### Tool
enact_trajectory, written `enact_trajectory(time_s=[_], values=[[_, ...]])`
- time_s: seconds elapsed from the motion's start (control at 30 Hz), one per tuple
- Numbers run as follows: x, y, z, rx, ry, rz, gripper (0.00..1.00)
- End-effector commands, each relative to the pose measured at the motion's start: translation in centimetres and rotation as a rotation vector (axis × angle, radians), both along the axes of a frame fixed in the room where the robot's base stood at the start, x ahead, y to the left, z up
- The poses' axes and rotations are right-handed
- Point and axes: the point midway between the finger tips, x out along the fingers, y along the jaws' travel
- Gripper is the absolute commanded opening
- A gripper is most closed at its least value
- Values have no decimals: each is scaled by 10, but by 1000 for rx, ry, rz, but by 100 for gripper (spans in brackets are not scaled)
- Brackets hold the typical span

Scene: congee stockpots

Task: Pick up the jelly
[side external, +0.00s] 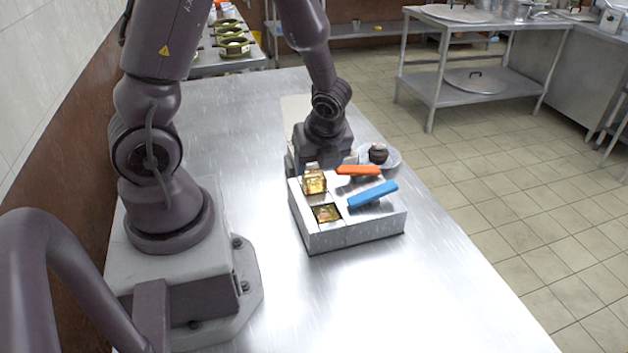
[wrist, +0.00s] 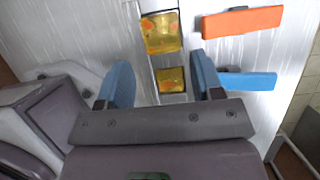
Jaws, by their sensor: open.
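Two amber, see-through jellies with orange bits show at a metal box. One jelly (side external: 314,181) stands up above the box's top at its far left part; the wrist view shows it as the larger block (wrist: 160,32). The other jelly (side external: 327,213) sits low in a square opening nearer the side camera, and it also shows in the wrist view (wrist: 171,80). My gripper (wrist: 158,64) is open and empty, with blue fingers spread to either side of the low jelly in the picture. In the side view its fingers are hidden behind the box.
The metal box (side external: 358,237) has an orange bar (side external: 358,170) and a blue bar (side external: 372,194) on its right part. A plate with a dark round item (side external: 378,153) stands behind it. The steel counter (side external: 390,305) is clear in front.

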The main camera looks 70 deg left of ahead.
Motion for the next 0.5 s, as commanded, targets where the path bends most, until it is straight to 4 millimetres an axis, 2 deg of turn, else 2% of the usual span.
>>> enact_trajectory(time_s=[0.27,0.5], values=[[0,8,-19,0,2,2,61],[2,22,-48,0,3,0,61]])
